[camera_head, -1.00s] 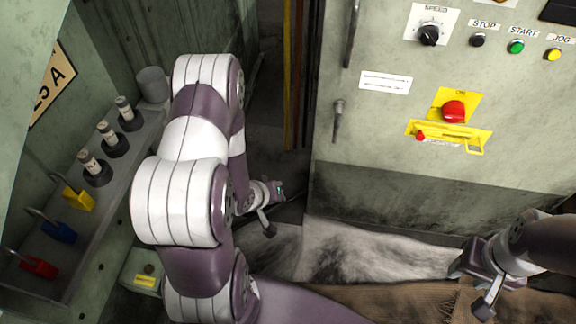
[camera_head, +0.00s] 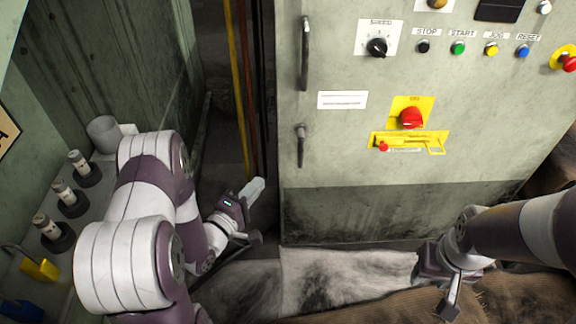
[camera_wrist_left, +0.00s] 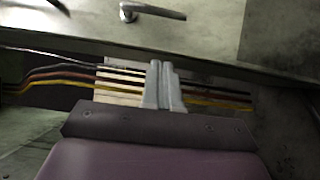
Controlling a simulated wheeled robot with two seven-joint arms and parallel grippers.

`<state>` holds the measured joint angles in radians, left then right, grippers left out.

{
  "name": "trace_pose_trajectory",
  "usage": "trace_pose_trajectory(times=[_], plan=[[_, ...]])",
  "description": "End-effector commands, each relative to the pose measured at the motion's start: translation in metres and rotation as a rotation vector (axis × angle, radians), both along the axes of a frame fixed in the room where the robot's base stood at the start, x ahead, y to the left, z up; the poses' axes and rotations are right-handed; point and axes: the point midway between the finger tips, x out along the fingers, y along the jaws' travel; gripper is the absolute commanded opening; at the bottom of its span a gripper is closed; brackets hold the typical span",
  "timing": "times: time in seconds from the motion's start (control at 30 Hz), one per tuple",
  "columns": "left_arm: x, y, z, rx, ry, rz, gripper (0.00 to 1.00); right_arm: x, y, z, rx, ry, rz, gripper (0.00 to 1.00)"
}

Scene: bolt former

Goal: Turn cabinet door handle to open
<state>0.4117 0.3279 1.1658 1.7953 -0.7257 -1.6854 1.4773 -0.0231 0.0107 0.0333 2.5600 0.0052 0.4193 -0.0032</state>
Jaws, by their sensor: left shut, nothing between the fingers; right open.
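The cabinet door (camera_head: 330,150) is pale green with a dark lower band and looks closed. Its small lever handle (camera_head: 300,145) hangs straight down near the door's left edge, and the same lever shows at the top of the left wrist view (camera_wrist_left: 150,12). A longer upright bar handle (camera_head: 305,52) is above it. My left gripper (camera_head: 256,190) is shut and empty, below and left of the lever and apart from it. My right gripper (camera_head: 434,290) is low in front of the cabinet, away from the lever; its fingers are partly hidden.
A red emergency button (camera_head: 411,118) on a yellow plate and a yellow lockout bracket (camera_head: 410,141) sit right of the lever. Colored cables (camera_head: 238,80) run beside the cabinet's left edge. A shelf with stamps (camera_head: 72,198) and padlocks (camera_head: 38,268) is at the left.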

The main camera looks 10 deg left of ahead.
Motion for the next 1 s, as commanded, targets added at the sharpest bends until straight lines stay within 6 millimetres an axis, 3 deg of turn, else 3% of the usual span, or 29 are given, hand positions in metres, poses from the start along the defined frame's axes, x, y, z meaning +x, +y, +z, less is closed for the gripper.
trace_pose_trajectory(times=[0.37, 0.6, 1.0], plan=[[0.077, -0.027, -0.003, -0.001, -0.003, -0.004, 0.00, 0.000, 0.000, -0.030, 0.000, 0.000, 0.000, 0.43], [0.090, -0.055, -0.002, 0.000, 0.000, -0.002, 0.00, 0.000, 0.000, -0.040, 0.000, 0.000, 0.000, 0.43], [0.092, -0.059, 0.000, -0.001, 0.001, 0.000, 0.00, 0.000, 0.000, -0.040, 0.000, 0.000, 0.000, 0.43]])
